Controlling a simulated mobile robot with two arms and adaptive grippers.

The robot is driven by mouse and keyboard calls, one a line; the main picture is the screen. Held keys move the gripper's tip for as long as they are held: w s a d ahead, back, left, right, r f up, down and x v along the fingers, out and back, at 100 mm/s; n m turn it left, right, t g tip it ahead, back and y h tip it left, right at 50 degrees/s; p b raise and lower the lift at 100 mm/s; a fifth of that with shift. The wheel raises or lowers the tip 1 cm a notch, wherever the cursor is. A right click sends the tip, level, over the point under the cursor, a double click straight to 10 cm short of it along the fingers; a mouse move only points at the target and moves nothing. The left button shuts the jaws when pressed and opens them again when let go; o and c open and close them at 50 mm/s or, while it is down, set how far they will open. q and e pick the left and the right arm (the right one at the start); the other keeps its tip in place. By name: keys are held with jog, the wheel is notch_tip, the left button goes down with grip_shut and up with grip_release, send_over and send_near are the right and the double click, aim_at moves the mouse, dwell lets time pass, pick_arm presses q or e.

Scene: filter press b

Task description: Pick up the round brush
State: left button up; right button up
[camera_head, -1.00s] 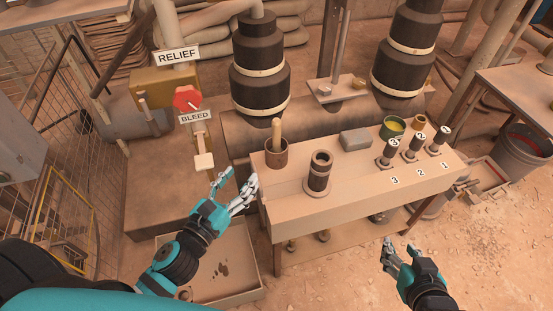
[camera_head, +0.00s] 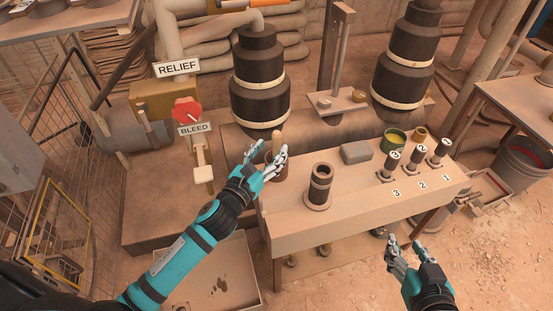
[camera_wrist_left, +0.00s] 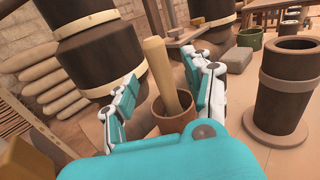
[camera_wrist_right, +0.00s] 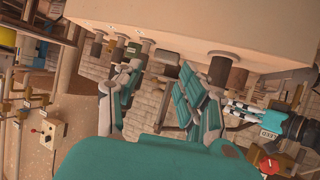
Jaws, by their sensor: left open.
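The round brush shows as a pale wooden handle (camera_head: 277,142) standing in a brown cup (camera_head: 284,172) at the left end of the bench. In the left wrist view the handle (camera_wrist_left: 161,72) leans slightly and rises from the cup (camera_wrist_left: 174,118); the brush's lower end is hidden inside. My left gripper (camera_head: 268,150) is open at the cup, and in its wrist view (camera_wrist_left: 168,85) the fingers lie on both sides of the handle, with gaps visible. My right gripper (camera_head: 405,247) is open and empty in front of the bench; it also shows in its wrist view (camera_wrist_right: 155,95).
A dark flanged cylinder (camera_head: 319,186) stands on the bench (camera_head: 345,205) right of the cup. A grey block (camera_head: 356,152), a green pot (camera_head: 393,139) and numbered levers (camera_head: 413,155) are farther right. The red bleed valve (camera_head: 187,110) is at the left.

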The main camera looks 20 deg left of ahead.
aim_at(274, 147)
pick_arm(q)
jog(key=w, duration=0.3)
jog(key=shift+w+d+f+b, duration=0.15)
jog(key=shift+w+d+b, duration=0.2)
jog(key=shift+w+d, duration=0.05)
grip_shut()
pick_arm(e)
jog(key=r, duration=0.1)
jog(key=w+r+t, duration=0.1)
jog(key=w+a+r+t, duration=0.1)
jog(key=shift+r+y, duration=0.3)
jog(key=shift+y, duration=0.1)
